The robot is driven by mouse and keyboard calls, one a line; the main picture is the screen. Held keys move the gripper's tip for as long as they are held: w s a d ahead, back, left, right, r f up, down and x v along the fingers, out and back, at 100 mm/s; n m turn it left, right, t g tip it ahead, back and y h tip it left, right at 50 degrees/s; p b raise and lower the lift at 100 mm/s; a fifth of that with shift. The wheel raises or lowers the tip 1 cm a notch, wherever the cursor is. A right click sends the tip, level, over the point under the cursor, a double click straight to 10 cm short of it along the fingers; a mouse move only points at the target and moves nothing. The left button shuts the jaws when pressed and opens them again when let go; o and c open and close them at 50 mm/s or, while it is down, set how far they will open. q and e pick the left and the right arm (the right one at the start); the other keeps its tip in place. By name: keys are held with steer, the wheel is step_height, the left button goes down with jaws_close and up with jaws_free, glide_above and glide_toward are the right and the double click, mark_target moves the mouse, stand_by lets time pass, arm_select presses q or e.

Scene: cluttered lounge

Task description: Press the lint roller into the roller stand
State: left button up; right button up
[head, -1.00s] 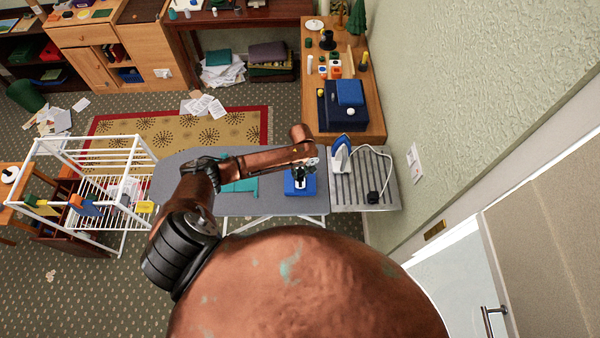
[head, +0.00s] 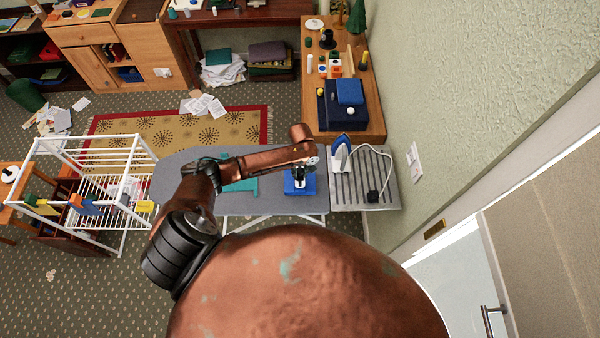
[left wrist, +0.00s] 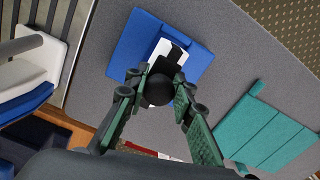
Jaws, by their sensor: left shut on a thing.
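My left gripper (head: 302,170) is over the ironing board and shut on the lint roller. In the left wrist view my left gripper (left wrist: 159,82) has its fingers on both sides of the roller's dark, round-ended handle. The lint roller (left wrist: 168,47) shows a white part beyond the fingers. The blue roller stand (head: 291,190) lies under the gripper near the board's right end. The stand also shows in the left wrist view (left wrist: 130,48), behind the roller. I cannot tell whether the roller touches or is seated in the stand. My right gripper is not in view.
The grey ironing board (head: 172,183) carries a teal folded cloth (head: 240,185) left of the stand. A blue and white iron (head: 340,152) stands on a ribbed metal rest (head: 385,192) to the right. A white drying rack (head: 92,150) stands at the left.

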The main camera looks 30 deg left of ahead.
arm_select(q)
steer(key=shift+f, duration=0.45)
steer(key=shift+f+b, duration=0.5)
steer(key=shift+f, duration=0.2)
steer(key=o, duration=1.1)
steer(key=shift+r, duration=0.15)
step_height(320, 180, up, 12)
steer(key=shift+d+f, duration=0.1)
steer(key=shift+f, duration=0.05)
